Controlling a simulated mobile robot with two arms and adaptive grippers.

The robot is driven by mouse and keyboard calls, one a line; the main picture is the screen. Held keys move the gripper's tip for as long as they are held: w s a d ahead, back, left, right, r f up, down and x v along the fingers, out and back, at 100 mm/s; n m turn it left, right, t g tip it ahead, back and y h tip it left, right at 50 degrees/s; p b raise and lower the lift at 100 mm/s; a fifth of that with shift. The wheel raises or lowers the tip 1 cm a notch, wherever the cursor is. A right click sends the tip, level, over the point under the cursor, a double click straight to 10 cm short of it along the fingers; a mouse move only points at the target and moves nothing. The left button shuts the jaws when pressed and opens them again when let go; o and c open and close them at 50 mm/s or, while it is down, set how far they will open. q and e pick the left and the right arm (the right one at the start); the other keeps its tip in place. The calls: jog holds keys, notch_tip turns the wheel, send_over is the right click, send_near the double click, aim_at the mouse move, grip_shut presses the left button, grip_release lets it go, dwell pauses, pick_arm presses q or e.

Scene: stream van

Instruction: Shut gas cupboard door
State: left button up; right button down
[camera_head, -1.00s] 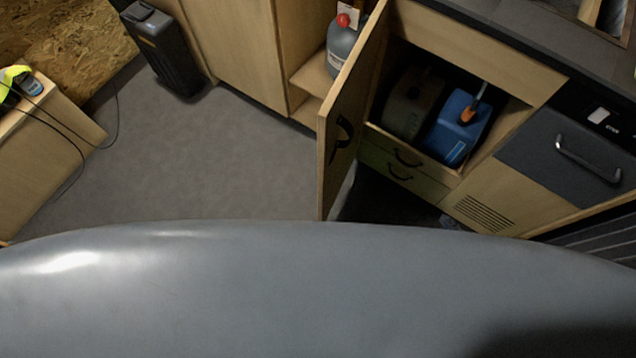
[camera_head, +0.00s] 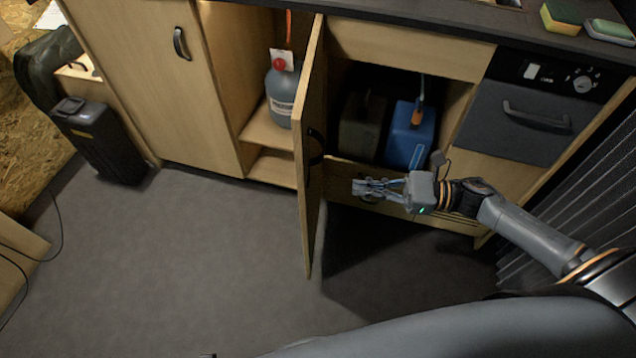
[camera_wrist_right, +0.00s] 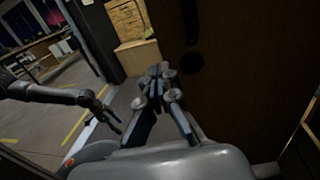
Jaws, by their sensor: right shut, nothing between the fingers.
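The gas cupboard door (camera_head: 312,130) is a light wood panel standing open, seen nearly edge-on in the head view. A grey gas bottle (camera_head: 282,92) with a red cap stands in the open cupboard to its left. A dark handle (camera_head: 316,148) is on the door's right-hand face. My right gripper (camera_head: 358,188) is shut and empty, to the right of the door on the handle side, apart from it. In the right wrist view its closed fingers (camera_wrist_right: 158,76) are beside a dark panel, probably the door. My left gripper (camera_wrist_right: 110,115) shows there too, small and unclear.
Right of the door, an open compartment holds a blue canister (camera_head: 410,135) and a dark canister (camera_head: 362,125) above a low drawer. A dark appliance front (camera_head: 515,120) is farther right. A black case (camera_head: 98,140) stands at left. The floor (camera_head: 190,250) before the cupboards is clear.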

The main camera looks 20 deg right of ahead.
aim_at(305, 182)
jog(key=x, duration=0.8)
jog(key=shift+r+p, duration=0.1)
jog(key=shift+p, duration=0.3)
pick_arm(q)
jog(key=shift+s+a+f, duration=0.2)
jog(key=shift+s+f, duration=0.95)
jog(key=shift+f, duration=0.05)
pick_arm(e)
jog(key=shift+w+a, duration=0.3)
jog(key=shift+a, duration=0.35)
jog(key=shift+a, duration=0.15)
